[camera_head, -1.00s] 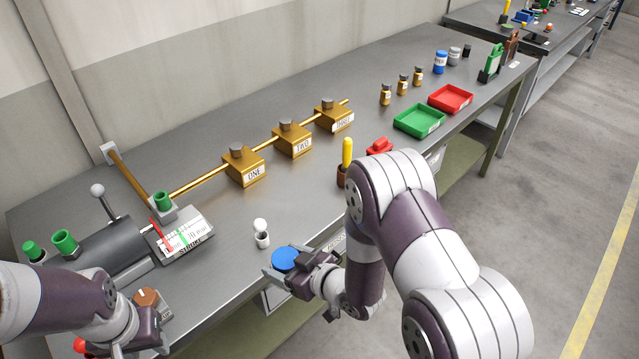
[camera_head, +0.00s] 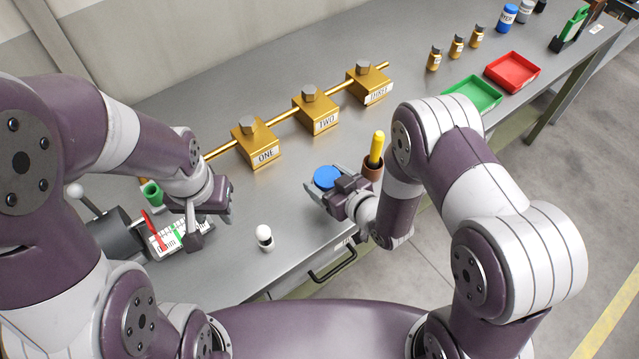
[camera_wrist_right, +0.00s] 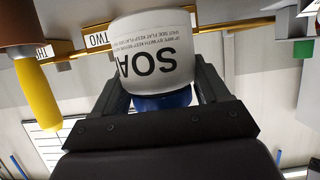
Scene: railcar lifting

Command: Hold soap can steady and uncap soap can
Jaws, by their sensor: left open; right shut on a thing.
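The soap can is white with black SOAP lettering in the right wrist view (camera_wrist_right: 155,55), where it appears upside down. Its blue cap (camera_head: 327,177) is on it and faces up in the head view. My right gripper (camera_head: 325,186) is shut around the can's side, with a finger on each side in the wrist view. It holds the can near the bench's front edge. My left gripper (camera_head: 212,226) is open and empty, above the left part of the bench, left of the can and apart from it.
A small white-topped item (camera_head: 264,236) stands between my grippers. A brown holder with a yellow-handled tool (camera_head: 375,150) stands just right of the can. Brass blocks ONE (camera_head: 256,145), TWO (camera_head: 316,113) and THREE (camera_head: 369,84) sit on a rod behind. Green (camera_head: 474,92) and red (camera_head: 512,71) trays lie far right.

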